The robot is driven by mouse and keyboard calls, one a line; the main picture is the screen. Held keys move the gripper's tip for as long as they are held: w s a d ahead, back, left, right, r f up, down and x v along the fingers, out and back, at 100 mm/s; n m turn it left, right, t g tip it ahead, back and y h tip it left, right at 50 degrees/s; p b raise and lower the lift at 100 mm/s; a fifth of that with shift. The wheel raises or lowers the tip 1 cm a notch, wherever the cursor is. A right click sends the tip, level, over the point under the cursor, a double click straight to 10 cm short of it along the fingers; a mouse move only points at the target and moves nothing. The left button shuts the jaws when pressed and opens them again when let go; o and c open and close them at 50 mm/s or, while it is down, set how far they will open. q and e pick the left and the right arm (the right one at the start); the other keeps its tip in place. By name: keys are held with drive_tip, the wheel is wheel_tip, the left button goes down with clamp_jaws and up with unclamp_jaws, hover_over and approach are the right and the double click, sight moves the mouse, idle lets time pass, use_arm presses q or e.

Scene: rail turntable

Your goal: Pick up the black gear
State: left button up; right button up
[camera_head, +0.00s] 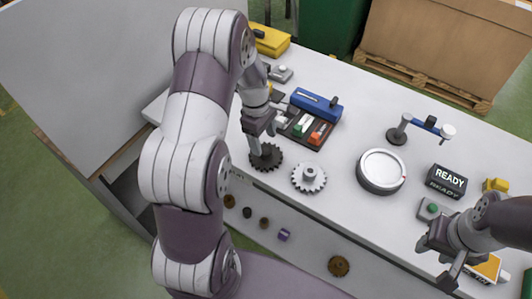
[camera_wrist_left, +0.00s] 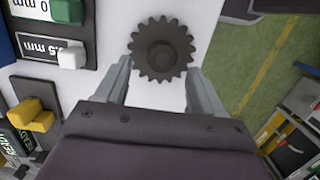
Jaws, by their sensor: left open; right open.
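The black gear (camera_head: 267,157) lies flat near the front edge of the white table. It also shows in the left wrist view (camera_wrist_left: 161,50), with a round raised hub in its middle. My left gripper (camera_wrist_left: 160,85) is open, its two fingers pointing toward the gear from either side and no contact visible. In the head view my left gripper (camera_head: 257,143) is right above the gear and hides part of it. A lighter grey gear (camera_head: 309,177) lies to the right of the black one. My right gripper (camera_head: 440,262) is open and empty at the table's right front.
A dark tray (camera_head: 306,133) with coloured blocks lies behind the gears. A round white turntable (camera_head: 381,170) stands to the right, near a black READY sign (camera_head: 447,181). A blue box (camera_head: 317,104) sits farther back. The table's front edge is close to the gears.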

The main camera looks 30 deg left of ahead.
sight(266, 149)
use_arm(q)
drive_tip(key=f, duration=0.2)
drive_tip(key=shift+s+d+f, duration=0.3)
drive_tip(key=shift+s+d, duration=0.05)
drive_tip(key=shift+w+f, duration=0.3)
drive_tip(key=shift+f, duration=0.2)
drive_tip(key=shift+s+r, duration=0.15)
clamp_jaws()
